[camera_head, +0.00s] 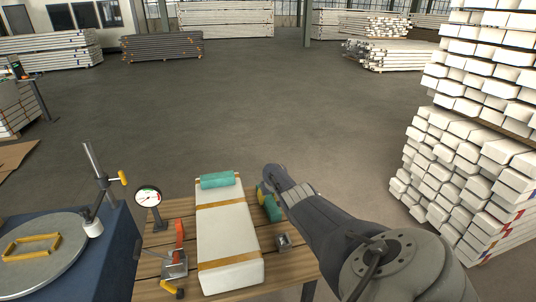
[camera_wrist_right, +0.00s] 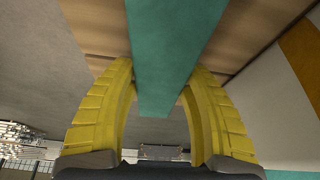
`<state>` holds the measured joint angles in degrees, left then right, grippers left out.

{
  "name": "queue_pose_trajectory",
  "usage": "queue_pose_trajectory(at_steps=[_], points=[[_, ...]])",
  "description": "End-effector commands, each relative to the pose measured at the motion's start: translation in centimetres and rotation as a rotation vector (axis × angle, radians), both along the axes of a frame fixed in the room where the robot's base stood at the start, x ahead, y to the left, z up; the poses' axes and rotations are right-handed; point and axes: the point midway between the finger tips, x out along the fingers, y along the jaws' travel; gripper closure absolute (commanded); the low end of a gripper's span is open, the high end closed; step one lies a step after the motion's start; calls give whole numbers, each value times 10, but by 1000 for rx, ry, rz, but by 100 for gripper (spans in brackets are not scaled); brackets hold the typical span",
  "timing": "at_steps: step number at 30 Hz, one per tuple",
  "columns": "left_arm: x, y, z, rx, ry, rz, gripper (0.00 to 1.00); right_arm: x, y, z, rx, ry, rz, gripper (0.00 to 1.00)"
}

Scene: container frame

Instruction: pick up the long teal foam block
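A long teal foam block (camera_wrist_right: 165,45) runs between the two yellow fingers of my right gripper (camera_wrist_right: 160,75) in the right wrist view. The fingers lie close along both its sides; whether they press on it I cannot tell. In the head view a teal block (camera_head: 273,210) lies by the right edge of the white block, beside my right gripper (camera_head: 263,194), partly hidden by it. Another, shorter teal piece (camera_head: 217,180) rests across the far end of the white block. My left gripper is not in view.
The long white block (camera_head: 230,235) with tan bands lies on the wooden table (camera_head: 150,265). A dial gauge (camera_head: 148,195), a red-handled clamp (camera_head: 178,255) and a small metal block (camera_head: 284,241) stand around it. A blue-covered table with a round plate (camera_head: 40,262) is at left.

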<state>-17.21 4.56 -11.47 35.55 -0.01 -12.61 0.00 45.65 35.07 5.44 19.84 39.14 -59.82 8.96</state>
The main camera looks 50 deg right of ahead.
Motion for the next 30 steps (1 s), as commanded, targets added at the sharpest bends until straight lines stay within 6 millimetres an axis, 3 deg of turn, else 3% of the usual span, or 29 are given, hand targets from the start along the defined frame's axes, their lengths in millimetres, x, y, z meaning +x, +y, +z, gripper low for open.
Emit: queue_pose_trajectory(at_steps=[4,20,30], points=[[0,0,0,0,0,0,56,0,0,0,0,0,0,72],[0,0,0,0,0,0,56,1,0,2,0,-1,0,72],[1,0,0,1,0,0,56,1,-1,21,0,-2,2,72]])
